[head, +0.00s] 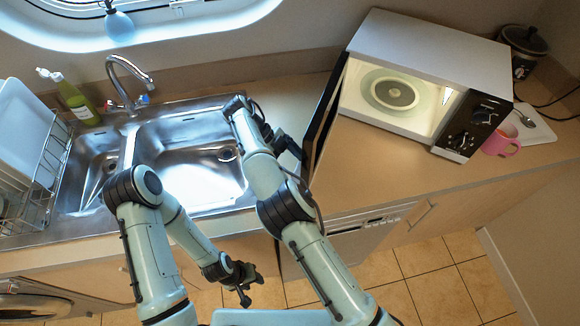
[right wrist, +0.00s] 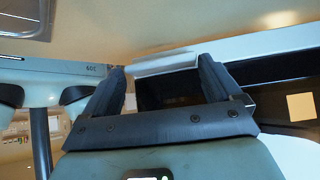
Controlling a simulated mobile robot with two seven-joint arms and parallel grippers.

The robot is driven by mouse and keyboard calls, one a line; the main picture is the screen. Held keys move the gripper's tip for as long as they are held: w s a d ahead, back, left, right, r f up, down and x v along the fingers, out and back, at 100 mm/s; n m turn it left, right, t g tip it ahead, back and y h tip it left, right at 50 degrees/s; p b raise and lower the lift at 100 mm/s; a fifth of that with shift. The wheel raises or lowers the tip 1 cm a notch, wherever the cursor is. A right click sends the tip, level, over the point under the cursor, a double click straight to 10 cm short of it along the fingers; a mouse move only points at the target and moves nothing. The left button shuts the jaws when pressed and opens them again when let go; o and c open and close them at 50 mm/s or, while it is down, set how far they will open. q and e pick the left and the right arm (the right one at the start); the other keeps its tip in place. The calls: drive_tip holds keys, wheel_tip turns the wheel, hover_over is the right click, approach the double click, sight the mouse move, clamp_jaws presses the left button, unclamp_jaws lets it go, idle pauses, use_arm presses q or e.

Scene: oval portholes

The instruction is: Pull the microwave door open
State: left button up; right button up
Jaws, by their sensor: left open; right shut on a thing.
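The white microwave (head: 430,45) stands on the counter in the head view. Its dark door (head: 324,112) is swung wide open on the left side, and the lit inside with the round turntable (head: 393,92) shows. My right gripper (head: 292,152) is beside the outer face of the door, partly hidden by my arm. In the right wrist view its two fingers (right wrist: 164,85) are shut on the pale door handle (right wrist: 166,62). My left gripper (head: 242,284) is open and empty, low in front of the counter, apart from the microwave.
A steel sink (head: 190,150) with a faucet (head: 125,80) lies left of the door. A pink mug (head: 501,142) stands right of the microwave. A green bottle (head: 78,103) and dish rack (head: 50,165) are at far left. The counter before the microwave is clear.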

drive_tip(key=shift+w+a+f, duration=0.15)
drive_tip(key=shift+a+f, duration=0.1)
drive_tip(key=shift+a, duration=0.05)
idle(0.4)
drive_tip(key=o, duration=1.2)
drive_tip(key=shift+w+r, duration=0.1)
drive_tip(key=shift+r, duration=0.15)
